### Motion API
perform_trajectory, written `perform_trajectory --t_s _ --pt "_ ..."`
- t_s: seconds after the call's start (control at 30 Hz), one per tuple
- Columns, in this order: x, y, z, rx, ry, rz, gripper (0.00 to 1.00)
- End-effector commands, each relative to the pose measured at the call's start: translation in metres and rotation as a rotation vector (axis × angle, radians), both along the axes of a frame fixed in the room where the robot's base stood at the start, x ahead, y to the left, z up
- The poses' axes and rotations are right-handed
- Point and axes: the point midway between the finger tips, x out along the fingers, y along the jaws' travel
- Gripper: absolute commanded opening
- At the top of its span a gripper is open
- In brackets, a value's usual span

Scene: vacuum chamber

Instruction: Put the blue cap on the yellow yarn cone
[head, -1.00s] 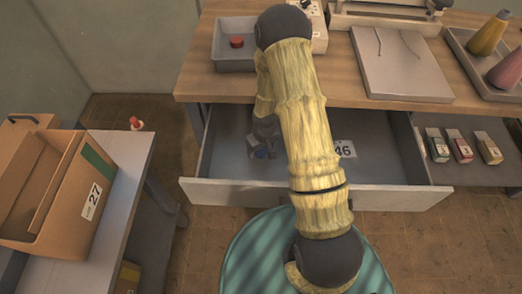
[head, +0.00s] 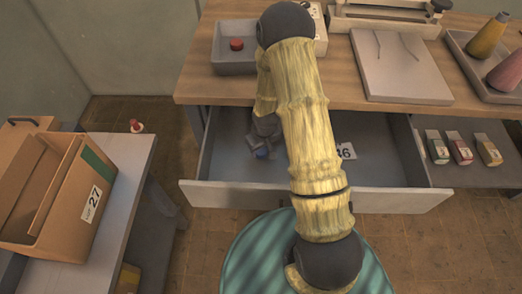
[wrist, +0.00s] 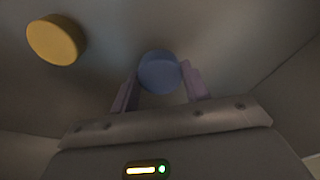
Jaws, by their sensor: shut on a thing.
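The blue cap (wrist: 158,70) sits between the two fingers of my gripper (wrist: 160,84) in the wrist view, and the fingers are shut on it. In the head view the blue cap (head: 262,154) shows as a small blue spot at the end of my arm, low inside the open drawer; whether it touches the drawer floor I cannot tell. The yellow yarn cone (head: 487,38) stands upright in a grey tray (head: 461,61) at the far right of the bench, well away from my gripper. Its narrow top looks dark.
A yellow cap (wrist: 55,40) lies in the drawer near my gripper. The open drawer (head: 390,198) has walls around my gripper. A pink cone (head: 507,72) stands by the yellow one. A grey bin (head: 232,66) holds a red cap (head: 236,44). A flat slab (head: 400,75) lies between.

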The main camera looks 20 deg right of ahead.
Motion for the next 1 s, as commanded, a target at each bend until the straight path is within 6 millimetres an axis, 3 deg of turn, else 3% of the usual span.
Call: perform_trajectory --t_s 0.3,0.43,1.0 --pt "0.001 0.000 0.061 0.000 -0.004 0.000 0.25" --pt "0.001 -0.001 0.078 0.000 -0.003 -0.001 0.25" --pt "0.000 0.000 0.085 0.000 0.000 0.000 0.25"
